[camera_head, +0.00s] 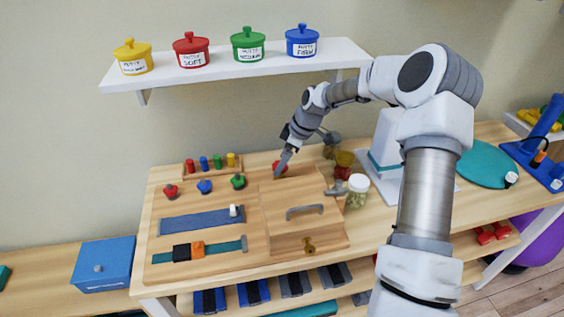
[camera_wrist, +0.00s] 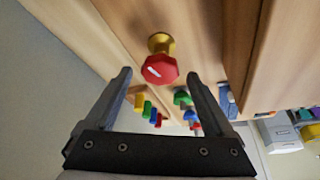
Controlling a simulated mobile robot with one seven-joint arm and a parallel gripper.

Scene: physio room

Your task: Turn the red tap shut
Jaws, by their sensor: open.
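The red tap is a faceted knob (camera_wrist: 160,69) with a slanting white mark, on a brass stem (camera_wrist: 161,42) in the wrist view. In the head view a bit of its red (camera_head: 282,167) shows beside my fingers at the back of the wooden board (camera_head: 250,230). My gripper (camera_wrist: 160,76) is open, with one finger on each side of the tap in the wrist view. The fingertips lie close to the knob, with gaps visible on both sides. Whether they reach past its face I cannot tell. In the head view my gripper (camera_head: 281,170) partly hides the tap.
Red (camera_head: 170,191), blue (camera_head: 204,186) and green (camera_head: 238,181) knobs and a row of coloured pegs (camera_head: 210,162) stand left of my gripper. Jars (camera_head: 356,191) stand to the right. A white shelf (camera_head: 235,65) with coloured pots is above. A grey handle (camera_head: 305,210) lies in front.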

